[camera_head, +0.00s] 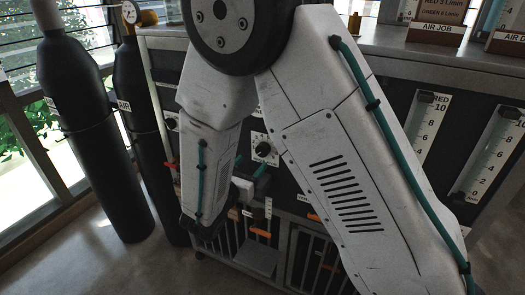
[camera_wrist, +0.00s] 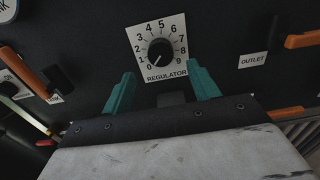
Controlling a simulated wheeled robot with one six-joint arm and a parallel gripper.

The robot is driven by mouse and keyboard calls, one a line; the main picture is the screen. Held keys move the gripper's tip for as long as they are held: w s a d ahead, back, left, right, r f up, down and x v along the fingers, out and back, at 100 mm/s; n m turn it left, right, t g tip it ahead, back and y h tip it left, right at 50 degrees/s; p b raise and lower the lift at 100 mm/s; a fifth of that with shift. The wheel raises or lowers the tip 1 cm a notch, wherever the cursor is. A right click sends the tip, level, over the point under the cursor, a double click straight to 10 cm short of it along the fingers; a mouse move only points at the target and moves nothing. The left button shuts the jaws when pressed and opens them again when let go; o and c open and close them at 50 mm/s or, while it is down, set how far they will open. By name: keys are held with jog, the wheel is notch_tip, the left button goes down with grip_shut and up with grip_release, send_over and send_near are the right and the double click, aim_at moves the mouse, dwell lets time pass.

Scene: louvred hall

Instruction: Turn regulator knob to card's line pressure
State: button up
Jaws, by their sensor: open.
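The regulator knob (camera_wrist: 161,51) is a round black knob on a white dial plate numbered 0 to 9, on the dark panel. Its white pointer line points to the lower left, near 0. The knob also shows in the head view (camera_head: 263,149). My gripper (camera_wrist: 163,86) is open, its two teal fingers apart and empty, just below the dial, one on each side.
Black gas cylinders (camera_head: 85,130) stand left of the panel, one with a small gauge (camera_head: 129,12). Flow scales with black sliders (camera_head: 427,97) are on the right. Orange handles (camera_wrist: 303,39) flank the dial, one near the OUTLET label (camera_wrist: 252,60). My arm hides much of the panel.

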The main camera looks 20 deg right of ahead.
aim_at(261, 152)
jog(key=shift+x, duration=3.7)
jog(key=shift+c, duration=0.3)
grip_shut()
